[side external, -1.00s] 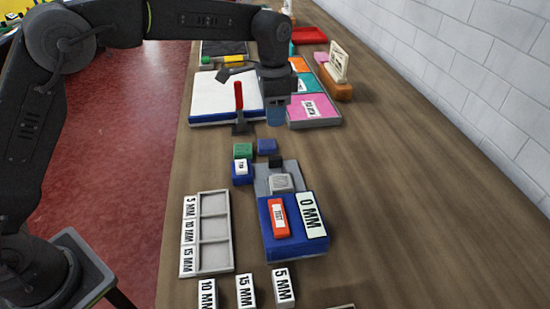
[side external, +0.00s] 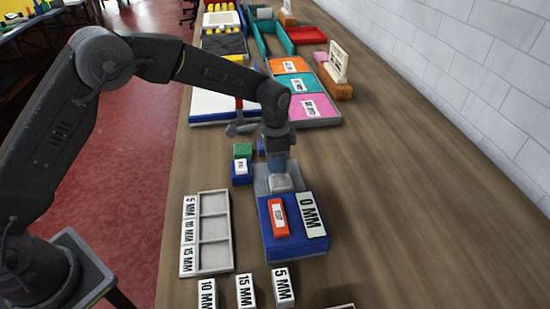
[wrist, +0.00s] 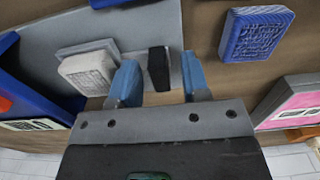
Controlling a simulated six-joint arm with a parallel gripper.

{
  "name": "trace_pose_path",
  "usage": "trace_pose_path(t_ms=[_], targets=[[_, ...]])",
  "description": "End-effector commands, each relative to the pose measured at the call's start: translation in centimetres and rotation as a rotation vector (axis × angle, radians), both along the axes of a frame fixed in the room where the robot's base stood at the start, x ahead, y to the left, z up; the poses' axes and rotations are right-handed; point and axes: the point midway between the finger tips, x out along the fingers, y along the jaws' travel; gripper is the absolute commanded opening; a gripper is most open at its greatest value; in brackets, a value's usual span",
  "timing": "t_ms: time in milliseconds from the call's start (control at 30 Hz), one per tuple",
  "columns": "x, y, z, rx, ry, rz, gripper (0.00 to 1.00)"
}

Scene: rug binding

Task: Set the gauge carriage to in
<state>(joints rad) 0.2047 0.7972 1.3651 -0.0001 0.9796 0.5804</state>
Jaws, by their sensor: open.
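The gauge shows in the side view as a grey plate (side external: 261,184) joined to a blue block (side external: 295,246). A light grey ribbed block (side external: 281,184), also in the wrist view (wrist: 88,70), sits on the plate near the blue block. A small black block (wrist: 158,68) stands on the plate beside it. I cannot tell which of these belongs to the carriage. My gripper (side external: 279,172) is low over the plate and hides the black block in the side view. In the wrist view my blue fingers (wrist: 160,80) are open, one on either side of the black block; contact is unclear.
An orange tag (side external: 279,218) and a "0 MM" plate (side external: 311,215) lie on the blue block. A blue ribbed block (wrist: 255,33) and a green block (side external: 243,151) are close by. A three-cell tray (side external: 229,250) lies left. The table's right side is clear.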

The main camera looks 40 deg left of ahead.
Motion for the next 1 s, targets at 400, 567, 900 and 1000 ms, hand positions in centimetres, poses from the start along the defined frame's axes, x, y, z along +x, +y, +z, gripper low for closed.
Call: trace_pose_path(t_ms=[400,567,900,1000], targets=[[0.0,0.0,-0.26,0.0,0.0,0.0,0.33],[0.0,0.0,-0.25,0.0,0.0,0.0,0.18],[0.01,0.0,-0.22,0.0,0.0,0.0,0.0],[0.01,0.0,-0.22,-0.001,-0.001,0.0,0.0]])
